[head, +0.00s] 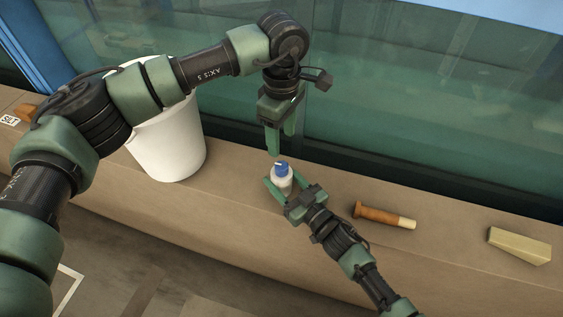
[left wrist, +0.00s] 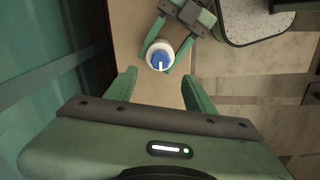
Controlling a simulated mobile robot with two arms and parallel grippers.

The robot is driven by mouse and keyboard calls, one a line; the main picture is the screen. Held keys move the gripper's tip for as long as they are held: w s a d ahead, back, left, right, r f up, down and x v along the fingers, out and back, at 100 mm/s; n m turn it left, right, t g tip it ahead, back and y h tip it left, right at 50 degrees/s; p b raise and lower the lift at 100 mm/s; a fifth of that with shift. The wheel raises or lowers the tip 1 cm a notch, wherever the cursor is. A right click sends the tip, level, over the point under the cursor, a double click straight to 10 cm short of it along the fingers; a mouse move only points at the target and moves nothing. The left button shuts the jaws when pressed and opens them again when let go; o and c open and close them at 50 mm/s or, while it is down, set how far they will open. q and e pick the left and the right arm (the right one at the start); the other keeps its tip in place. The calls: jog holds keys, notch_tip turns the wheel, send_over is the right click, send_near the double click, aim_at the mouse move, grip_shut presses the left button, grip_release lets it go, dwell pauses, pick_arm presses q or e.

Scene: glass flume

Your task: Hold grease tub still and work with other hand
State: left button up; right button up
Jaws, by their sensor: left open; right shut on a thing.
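The grease tub (head: 281,182) is a small white tub with a blue top, standing upright on the brown ledge. It also shows from above in the left wrist view (left wrist: 160,57), with a white mark on its blue top. My right gripper (head: 278,188) is shut on the tub, one finger on each side of it; it also shows at the top of the left wrist view (left wrist: 168,55). My left gripper (head: 281,146) is open and empty, pointing down just above and behind the tub. Its two fingers show apart in the left wrist view (left wrist: 160,88), clear of the tub.
A white bucket (head: 170,145) stands on the ledge (head: 235,195) to the left. A wooden-handled tool (head: 385,215) and a pale wedge (head: 519,246) lie to the right. The glass flume wall (head: 420,110) rises behind. A block (head: 27,111) sits at the far left.

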aim_at(281, 165)
pick_arm(q)
notch_tip(281, 165, down, 10)
jog(key=shift+f, duration=0.1)
dwell(0.4)
grip_shut()
